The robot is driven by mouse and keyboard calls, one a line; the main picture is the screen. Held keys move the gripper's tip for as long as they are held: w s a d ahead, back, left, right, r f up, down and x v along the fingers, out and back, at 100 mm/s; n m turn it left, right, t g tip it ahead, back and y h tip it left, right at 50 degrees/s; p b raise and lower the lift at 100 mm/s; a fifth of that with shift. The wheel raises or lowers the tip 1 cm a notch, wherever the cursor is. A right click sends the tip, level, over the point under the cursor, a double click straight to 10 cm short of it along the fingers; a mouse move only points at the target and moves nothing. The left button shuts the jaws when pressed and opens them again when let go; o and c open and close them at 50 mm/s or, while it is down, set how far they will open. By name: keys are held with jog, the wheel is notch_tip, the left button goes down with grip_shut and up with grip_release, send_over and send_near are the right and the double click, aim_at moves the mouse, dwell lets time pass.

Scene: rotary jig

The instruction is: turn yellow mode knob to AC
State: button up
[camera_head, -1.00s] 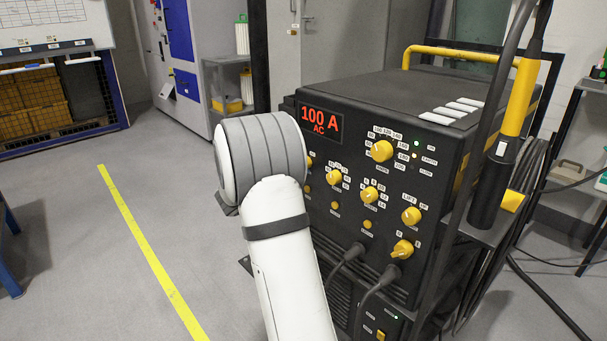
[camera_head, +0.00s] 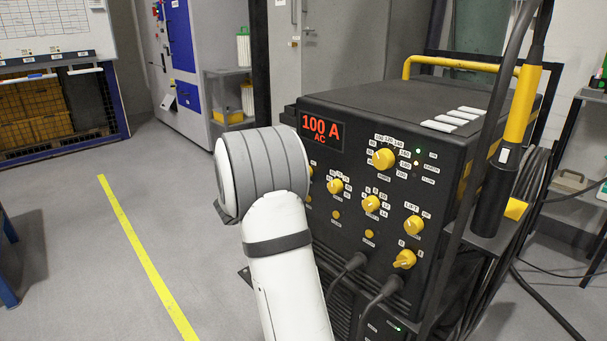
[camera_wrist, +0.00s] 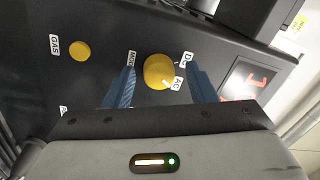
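The yellow mode knob (camera_wrist: 158,71) shows in the wrist view on the dark panel, with an AC label (camera_wrist: 178,83) at its lower right and other labels partly covered by my fingers. A short pale mark on the knob appears to point toward AC. My gripper (camera_wrist: 161,68) is open, its blue fingers on either side of the knob; I cannot tell whether they touch it. In the head view my white arm hides the gripper and the panel's left part. The welder's display (camera_head: 321,132) reads 100 A and AC.
Other yellow knobs, such as the large current knob (camera_head: 383,159), stick out of the panel. A yellow GAS button (camera_wrist: 79,51) sits left in the wrist view. A torch (camera_head: 508,140) and cables hang at the welder's right side. Floor left of my arm is clear.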

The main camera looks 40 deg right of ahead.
jog(key=a, duration=0.2)
jog(key=a+p, duration=0.1)
jog(key=a, duration=0.2)
jog(key=s+a+p, duration=0.1)
jog(key=a, duration=0.1)
jog(key=shift+a+f, duration=0.2)
jog(key=shift+a, duration=0.1)
dwell(0.3)
